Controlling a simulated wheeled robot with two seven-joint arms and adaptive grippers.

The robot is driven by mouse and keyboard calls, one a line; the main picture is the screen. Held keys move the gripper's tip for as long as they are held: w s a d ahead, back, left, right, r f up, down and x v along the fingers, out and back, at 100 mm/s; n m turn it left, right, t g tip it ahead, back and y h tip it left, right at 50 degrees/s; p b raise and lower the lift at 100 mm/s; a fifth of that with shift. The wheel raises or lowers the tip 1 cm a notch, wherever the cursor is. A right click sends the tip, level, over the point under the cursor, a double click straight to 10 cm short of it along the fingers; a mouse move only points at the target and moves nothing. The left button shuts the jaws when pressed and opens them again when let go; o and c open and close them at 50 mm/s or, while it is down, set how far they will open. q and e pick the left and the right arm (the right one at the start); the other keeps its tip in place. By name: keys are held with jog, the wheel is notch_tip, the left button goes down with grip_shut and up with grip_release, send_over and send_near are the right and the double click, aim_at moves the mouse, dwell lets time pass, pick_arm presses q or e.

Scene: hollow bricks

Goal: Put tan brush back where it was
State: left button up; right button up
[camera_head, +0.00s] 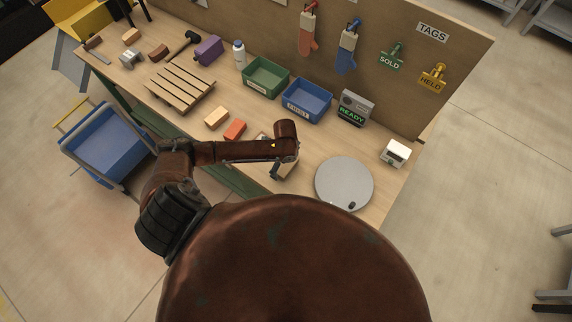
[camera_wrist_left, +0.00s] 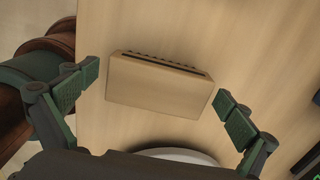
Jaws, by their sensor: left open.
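A tan block with a dark strip and a row of small dark bumps along its far edge, which looks like the tan brush (camera_wrist_left: 160,87), lies on the wooden bench in the left wrist view. My left gripper (camera_wrist_left: 158,105) is open, with its two fingers apart on either side of the tan brush and not visibly touching it. In the head view my left gripper (camera_head: 281,171) is low over the bench, left of the grey round plate, and its arm hides part of what is there. My right gripper is not in view.
The grey round plate (camera_head: 344,183) is close on the right. A tan brick (camera_head: 217,117) and a red brick (camera_head: 235,131) lie to the left. The green bin (camera_head: 266,77), blue bin (camera_head: 307,99) and READY box (camera_head: 355,108) stand behind. A wooden pallet (camera_head: 180,87) is farther left.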

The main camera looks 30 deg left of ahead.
pick_arm(q)
notch_tip(320, 180, up, 12)
jog(key=shift+r+b, duration=0.15)
jog(key=shift+b, duration=0.2)
